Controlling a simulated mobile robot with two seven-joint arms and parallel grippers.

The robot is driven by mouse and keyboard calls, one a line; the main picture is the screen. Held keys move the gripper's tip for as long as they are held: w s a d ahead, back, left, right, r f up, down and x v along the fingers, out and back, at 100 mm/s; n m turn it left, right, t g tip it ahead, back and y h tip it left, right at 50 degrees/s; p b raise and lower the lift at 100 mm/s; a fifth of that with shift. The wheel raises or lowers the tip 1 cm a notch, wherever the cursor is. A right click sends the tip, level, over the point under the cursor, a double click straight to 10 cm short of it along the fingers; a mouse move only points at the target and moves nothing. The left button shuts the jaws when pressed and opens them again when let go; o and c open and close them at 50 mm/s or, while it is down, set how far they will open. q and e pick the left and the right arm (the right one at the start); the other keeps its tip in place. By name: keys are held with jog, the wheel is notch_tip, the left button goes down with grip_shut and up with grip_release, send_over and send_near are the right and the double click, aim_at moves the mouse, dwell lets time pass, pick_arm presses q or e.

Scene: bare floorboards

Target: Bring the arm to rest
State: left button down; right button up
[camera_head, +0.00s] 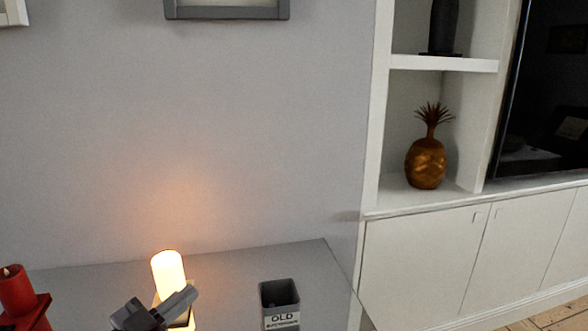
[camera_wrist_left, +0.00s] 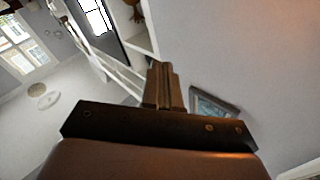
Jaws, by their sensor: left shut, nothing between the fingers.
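My left gripper (camera_head: 178,302) shows at the bottom of the head view, in front of the lit candle's holder. Its fingers are together with nothing between them. In the left wrist view the gripper (camera_wrist_left: 163,82) points toward the wall and shelving, its two fingers side by side and touching. My right gripper is not in either view.
A grey table (camera_head: 232,262) stands against the wall. On it are a glowing candle (camera_head: 168,272), a red candle (camera_head: 16,290) on a red holder at the left, and a dark box marked OLD (camera_head: 281,303). White shelving (camera_head: 420,265) with a pineapple ornament (camera_head: 426,162) stands right.

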pick_arm(q)
jog(key=s+a+f+n+g+y, duration=0.3)
jog(key=s+a+f+n+y, duration=0.2)
jog(key=s+f+n+y, duration=0.5)
jog(key=s+d+f+g, duration=0.1)
jog(key=s+f+g, duration=0.35)
jog(key=s, duration=0.45)
jog(key=s+f+g, duration=0.3)
jog(key=s+g, duration=0.2)
jog(key=s, duration=0.4)
jog(key=w+d+f+m+t+h, duration=0.1)
jog(key=w+d+f+t, duration=0.2)
jog(key=w+f+t, duration=0.3)
jog(key=shift+d+f+t, duration=0.2)
jog(key=shift+f+t, duration=0.35)
jog(key=shift+f, duration=0.85)
